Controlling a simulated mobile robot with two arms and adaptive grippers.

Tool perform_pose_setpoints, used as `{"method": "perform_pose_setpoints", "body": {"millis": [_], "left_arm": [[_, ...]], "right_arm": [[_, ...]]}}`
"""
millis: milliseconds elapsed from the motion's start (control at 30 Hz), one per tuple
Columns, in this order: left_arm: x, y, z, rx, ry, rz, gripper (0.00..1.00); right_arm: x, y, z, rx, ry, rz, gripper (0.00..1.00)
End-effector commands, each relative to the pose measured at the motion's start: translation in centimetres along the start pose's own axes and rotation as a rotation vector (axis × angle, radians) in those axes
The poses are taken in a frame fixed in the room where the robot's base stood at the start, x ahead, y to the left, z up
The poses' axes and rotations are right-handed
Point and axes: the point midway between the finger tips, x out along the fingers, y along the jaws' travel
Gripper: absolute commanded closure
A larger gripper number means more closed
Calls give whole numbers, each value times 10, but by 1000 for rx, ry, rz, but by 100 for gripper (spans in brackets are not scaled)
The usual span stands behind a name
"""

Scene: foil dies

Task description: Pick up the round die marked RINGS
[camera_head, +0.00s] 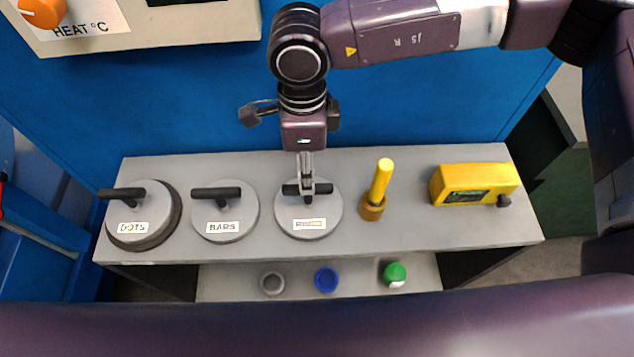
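Three round grey dies with black bar handles stand in a row on a grey bench. The left one is labelled DOTS (150,205), the middle one BARS (236,222). The third die (321,222) has a label that is hard to read and seems to begin with R; it fits RINGS. My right gripper (307,189) points down at this die's handle, its fingers at the middle of the bar. Whether they are closed on it cannot be told from above. The die appears to rest on the bench. My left gripper is not in view.
The grey bench (440,232) also holds a yellow upright-handled tool (380,185) just right of the third die and a yellow device (475,186) farther right. A lower shelf carries grey (272,283), blue (326,280) and green (394,274) round items. A heater panel (180,25) is at upper left.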

Motion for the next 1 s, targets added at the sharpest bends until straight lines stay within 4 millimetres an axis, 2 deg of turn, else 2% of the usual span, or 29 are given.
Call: {"method": "perform_pose_setpoints", "body": {"millis": [133,267,467,567,700,833,933,1000], "left_arm": [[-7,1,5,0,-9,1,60],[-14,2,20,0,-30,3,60],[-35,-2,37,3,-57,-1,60],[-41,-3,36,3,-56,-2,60],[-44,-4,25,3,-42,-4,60],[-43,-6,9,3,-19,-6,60],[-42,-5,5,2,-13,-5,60],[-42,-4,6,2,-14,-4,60]], "right_arm": [[12,2,0,-1,2,5,65],[25,2,0,-1,1,4,65],[45,5,-1,0,2,6,65],[60,5,-2,0,2,6,65],[74,5,-2,0,1,3,65],[78,4,-1,-1,-1,1,65],[78,4,-1,-1,-1,1,65],[78,4,-1,-1,-1,1,71]]}}
